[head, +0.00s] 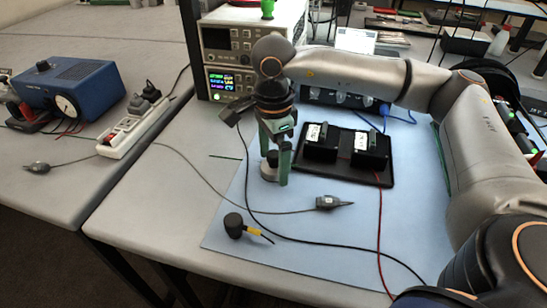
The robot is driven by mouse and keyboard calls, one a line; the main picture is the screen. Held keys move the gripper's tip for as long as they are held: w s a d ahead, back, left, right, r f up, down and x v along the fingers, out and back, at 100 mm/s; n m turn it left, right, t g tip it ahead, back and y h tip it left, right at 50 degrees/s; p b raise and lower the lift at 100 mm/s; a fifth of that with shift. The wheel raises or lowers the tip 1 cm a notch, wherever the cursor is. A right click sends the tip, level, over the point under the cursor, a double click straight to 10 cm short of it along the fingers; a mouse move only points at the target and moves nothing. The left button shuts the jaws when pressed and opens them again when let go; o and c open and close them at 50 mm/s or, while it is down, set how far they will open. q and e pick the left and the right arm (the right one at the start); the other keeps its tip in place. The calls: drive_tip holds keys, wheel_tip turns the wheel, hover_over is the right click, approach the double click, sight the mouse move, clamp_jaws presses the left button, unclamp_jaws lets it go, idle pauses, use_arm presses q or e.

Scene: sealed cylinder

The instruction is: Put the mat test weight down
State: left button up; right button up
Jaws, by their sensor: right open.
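The mat test weight, a small grey metal cylinder with a darker knob on top (268,174), stands upright at the left part of the light blue mat (330,250). My right gripper (275,166) points down over it with green fingers. The fingers are open, one to each side of the weight's upper part, and partly hide it. Whether a finger still touches the weight is too small to tell. The weight's base appears to rest on the mat. My left gripper does not show.
A black tray with two dark blocks (340,150) lies right of the weight. A black cylinder (233,225), a probe (333,203) and cables lie in front. Stacked instruments (240,50) stand behind. A power strip (135,128) and a blue device (70,88) are on the left table.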

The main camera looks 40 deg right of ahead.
sight(273, 153)
drive_tip(key=shift+r, duration=0.25)
use_arm(q)
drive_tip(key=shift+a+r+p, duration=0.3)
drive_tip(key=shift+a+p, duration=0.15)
drive_tip(key=shift+p, duration=0.1)
use_arm(e)
wheel_tip(273, 153, up, 12)
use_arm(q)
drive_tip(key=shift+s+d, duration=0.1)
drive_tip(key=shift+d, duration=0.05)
use_arm(e)
drive_tip(key=shift+f, duration=0.1)
idle(0.4)
